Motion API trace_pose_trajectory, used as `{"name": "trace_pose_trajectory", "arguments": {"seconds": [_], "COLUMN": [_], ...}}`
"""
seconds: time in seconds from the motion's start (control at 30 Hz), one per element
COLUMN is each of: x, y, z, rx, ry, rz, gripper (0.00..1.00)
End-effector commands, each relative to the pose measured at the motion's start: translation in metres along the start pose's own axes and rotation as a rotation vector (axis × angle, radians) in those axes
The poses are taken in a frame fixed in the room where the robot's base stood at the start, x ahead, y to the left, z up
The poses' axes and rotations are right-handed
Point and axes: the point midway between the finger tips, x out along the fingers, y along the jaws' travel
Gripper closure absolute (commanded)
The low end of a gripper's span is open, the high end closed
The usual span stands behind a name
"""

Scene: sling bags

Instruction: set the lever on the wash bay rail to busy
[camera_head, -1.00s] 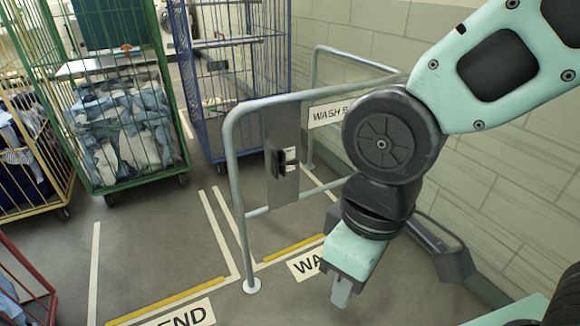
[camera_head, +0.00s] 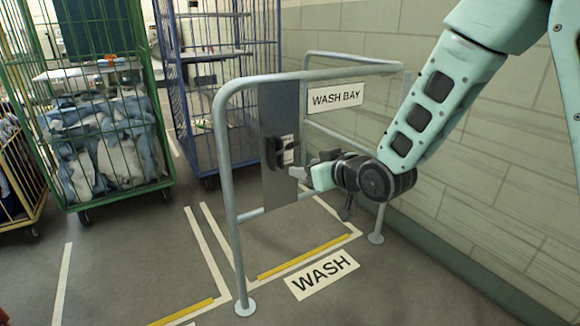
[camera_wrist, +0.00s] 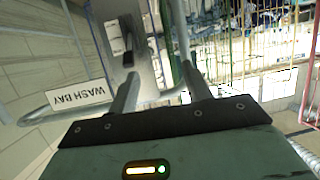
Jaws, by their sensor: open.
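The black lever (camera_head: 272,152) sits on a grey upright plate (camera_head: 279,190) fixed to the wash bay rail (camera_head: 222,130). Small white labels (camera_head: 289,150) are beside it, too small to read, so I cannot tell its setting. My gripper (camera_head: 300,173) is just right of the plate and a little below the lever, apart from it. In the wrist view my gripper (camera_wrist: 160,82) has its two fingers spread with nothing between them. The lever (camera_wrist: 127,48) shows there beyond the left finger.
A WASH BAY sign (camera_head: 335,96) hangs on the rail behind my gripper. A blue cage trolley (camera_head: 200,90) and a green one (camera_head: 105,130) with cloth bags stand at the left. A tiled wall (camera_head: 480,190) is at the right. Floor in front is clear.

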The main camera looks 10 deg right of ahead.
Motion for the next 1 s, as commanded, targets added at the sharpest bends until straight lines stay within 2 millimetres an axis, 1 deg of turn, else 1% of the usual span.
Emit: {"name": "trace_pose_trajectory", "arguments": {"seconds": [0.03,0.1,0.2,0.3,0.47,0.57,1.0], "x": [0.012,0.018,0.021,0.020,0.026,0.038,0.124], "y": [0.019,0.039,0.058,0.069,0.073,0.074,0.081], "z": [0.021,0.025,0.027,0.027,0.021,0.016,-0.013], "rx": [0.010,0.014,0.017,0.018,0.017,0.017,0.018], "ry": [0.065,0.159,0.259,0.318,0.344,0.344,0.342], "rz": [0.023,0.045,0.067,0.079,0.083,0.083,0.082], "gripper": [0.51,0.51,0.51,0.51,0.51,0.51,0.51]}}
